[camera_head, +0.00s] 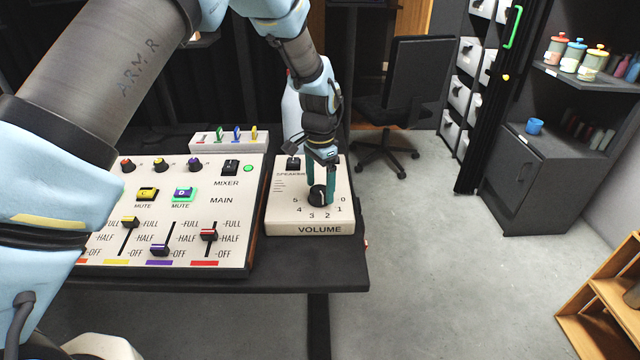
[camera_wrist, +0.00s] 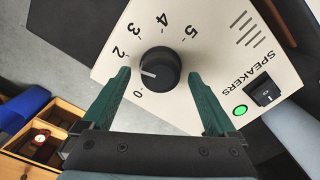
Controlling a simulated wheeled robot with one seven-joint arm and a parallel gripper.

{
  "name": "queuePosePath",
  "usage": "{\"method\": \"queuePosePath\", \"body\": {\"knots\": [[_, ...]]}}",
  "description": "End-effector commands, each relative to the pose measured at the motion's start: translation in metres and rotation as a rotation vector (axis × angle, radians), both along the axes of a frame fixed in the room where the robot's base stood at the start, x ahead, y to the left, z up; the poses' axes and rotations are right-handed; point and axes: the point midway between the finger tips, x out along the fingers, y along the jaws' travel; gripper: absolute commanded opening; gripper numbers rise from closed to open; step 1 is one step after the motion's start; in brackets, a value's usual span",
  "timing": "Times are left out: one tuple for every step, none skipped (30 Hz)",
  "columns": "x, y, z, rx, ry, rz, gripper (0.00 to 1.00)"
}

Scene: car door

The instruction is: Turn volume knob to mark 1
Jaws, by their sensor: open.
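The round black volume knob (camera_head: 317,195) sits on the cream VOLUME box (camera_head: 310,229), with numerals 0 to 5 around it. In the wrist view the knob (camera_wrist: 160,68) has a white pointer line facing left, between the 2 and the 0. The numeral 1 there is hidden behind the left finger; it shows in the head view. My gripper (camera_head: 321,190) points down over the box, its green fingers on either side of the knob. In the wrist view my gripper (camera_wrist: 160,76) is open, with gaps between the fingers and the knob.
A SPEAKERS switch (camera_wrist: 265,93) and a lit green lamp (camera_wrist: 240,110) are on the same box. A mixer panel (camera_head: 225,255) with sliders stands close to the left. The dark table (camera_head: 340,278) ends just right of the box, with open floor beyond.

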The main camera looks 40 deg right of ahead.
Motion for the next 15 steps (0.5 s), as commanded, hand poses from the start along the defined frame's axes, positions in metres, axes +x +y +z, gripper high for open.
{"method": "queuePosePath", "body": {"knots": [[-0.0002,0.0003,-0.0031,0.001,0.001,0.000,0.93],[-0.0002,0.0003,-0.0048,0.001,0.000,0.000,0.93],[-0.0001,0.0002,-0.0065,0.001,0.000,0.000,0.93],[0.0000,0.0001,-0.0073,0.000,0.000,0.000,0.93],[0.0001,0.0001,-0.0078,0.000,-0.001,0.000,0.93],[0.0001,0.0000,-0.0082,-0.001,-0.001,0.000,0.93],[0.0001,0.0000,-0.0083,-0.001,-0.001,0.000,0.93],[0.0001,0.0000,-0.0083,-0.001,-0.001,0.000,0.93],[0.0002,0.0000,-0.0082,-0.001,-0.001,0.000,0.93],[0.0001,0.0000,-0.0082,-0.001,-0.001,0.000,0.93],[0.0001,0.0000,-0.0082,-0.001,-0.001,0.000,0.93],[0.0001,0.0000,-0.0081,-0.001,-0.001,0.000,0.92],[0.0001,0.0000,-0.0081,-0.001,-0.001,0.000,0.88],[0.0001,0.0001,-0.0081,-0.001,-0.001,0.000,0.85],[0.0001,0.0001,-0.0081,-0.001,-0.001,0.000,0.80]]}}
